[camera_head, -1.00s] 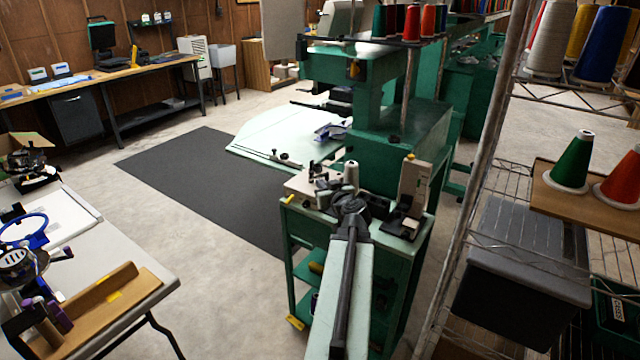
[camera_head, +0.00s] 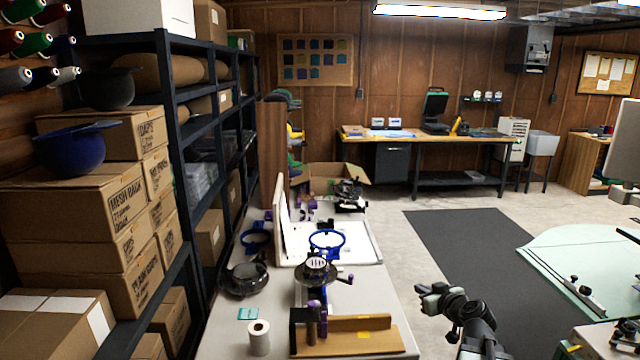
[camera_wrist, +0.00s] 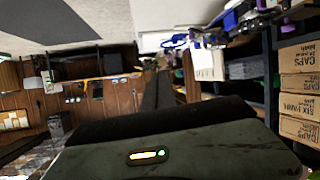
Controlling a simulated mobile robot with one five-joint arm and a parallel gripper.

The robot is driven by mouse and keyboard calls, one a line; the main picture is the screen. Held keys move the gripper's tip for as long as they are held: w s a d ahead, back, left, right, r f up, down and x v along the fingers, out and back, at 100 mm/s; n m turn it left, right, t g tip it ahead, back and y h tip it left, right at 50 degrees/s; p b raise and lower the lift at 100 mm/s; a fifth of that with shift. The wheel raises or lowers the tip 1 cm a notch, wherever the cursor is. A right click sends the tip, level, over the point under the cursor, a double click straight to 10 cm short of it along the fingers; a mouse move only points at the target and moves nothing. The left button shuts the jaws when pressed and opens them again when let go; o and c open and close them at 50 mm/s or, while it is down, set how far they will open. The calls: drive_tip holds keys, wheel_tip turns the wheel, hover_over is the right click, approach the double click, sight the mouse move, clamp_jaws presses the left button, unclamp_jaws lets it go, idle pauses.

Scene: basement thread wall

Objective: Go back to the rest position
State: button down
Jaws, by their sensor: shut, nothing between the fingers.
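My gripper (camera_head: 428,296) shows at the lower middle right of the head view, at the end of my dark arm. It is shut and empty, held up in front of the bare floor and the dark floor mat (camera_head: 480,262). It is to the right of the long work table (camera_head: 222,338) and apart from it. In the wrist view, a dark casing with a small lit indicator fills the lower middle, and the fingertips cannot be made out there.
Hoops, a paper roll (camera_head: 259,338) and a brown wooden holder (camera_head: 372,341) stand on the work table. A dark shelf (camera_head: 186,150) and stacked cartons (camera_head: 75,207) line the left. A pale green machine table (camera_head: 572,250) is at right. Floor between is clear.

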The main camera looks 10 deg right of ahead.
drive_tip(key=s+a+f+n+g+y+p, duration=0.1)
drive_tip(key=s+a+f+g, duration=0.15)
drive_tip(key=a, duration=0.75)
drive_tip(key=s+a+f+n+g+y+p, duration=0.1)
drive_tip(key=a+n+g+p, duration=0.15)
drive_tip(key=a, duration=0.75)
drive_tip(key=s+a+f+n+g+y, duration=0.1)
drive_tip(key=s+a+f+g, duration=0.15)
drive_tip(key=a, duration=0.65)
drive_tip(key=s+d+f+m+g+h, duration=0.4)
drive_tip(key=s+d+m+g, duration=0.1)
drive_tip(key=s, duration=0.5)
drive_tip(key=shift+d+m+g, duration=0.2)
drive_tip(key=shift+m+g, duration=0.35)
drive_tip(key=shift+m, duration=0.3)
